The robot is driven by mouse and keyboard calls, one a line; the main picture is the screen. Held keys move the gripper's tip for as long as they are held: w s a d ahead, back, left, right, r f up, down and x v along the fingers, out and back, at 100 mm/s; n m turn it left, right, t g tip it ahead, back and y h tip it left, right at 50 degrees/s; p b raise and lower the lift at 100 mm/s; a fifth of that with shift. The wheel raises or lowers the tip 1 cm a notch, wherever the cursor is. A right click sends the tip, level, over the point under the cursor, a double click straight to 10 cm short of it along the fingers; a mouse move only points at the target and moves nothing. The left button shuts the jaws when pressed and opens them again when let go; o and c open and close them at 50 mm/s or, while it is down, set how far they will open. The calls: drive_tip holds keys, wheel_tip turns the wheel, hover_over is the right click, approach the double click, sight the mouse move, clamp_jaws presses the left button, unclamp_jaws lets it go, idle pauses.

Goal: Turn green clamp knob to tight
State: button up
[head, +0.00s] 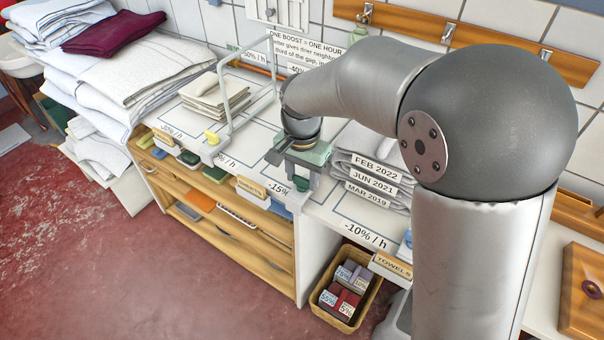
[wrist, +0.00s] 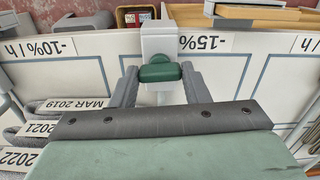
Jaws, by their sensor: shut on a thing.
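The green clamp knob (wrist: 160,72) is a small dark green bar on a white clamp block (wrist: 160,40) at the counter's front edge, beside the "-15%" label. In the wrist view it lies crosswise between my fingers. My gripper (wrist: 160,78) is shut on it, one grey finger at each end. In the head view my gripper (head: 301,176) reaches down to the counter edge, and the knob (head: 301,184) shows only partly between the fingers. The clamp's lower part is hidden in the wrist view.
Grey folded towels (head: 372,175) with date labels lie just right of my gripper. A basket (head: 345,300) sits below the counter. Open floor lies in front.

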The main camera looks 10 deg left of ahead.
sight(302, 178)
drive_tip(key=shift+r+m, duration=0.1)
drive_tip(key=shift+m, duration=0.4)
drive_tip(key=o, duration=1)
wheel_tip(302, 178, up, 17)
drive_tip(key=shift+r, duration=0.15)
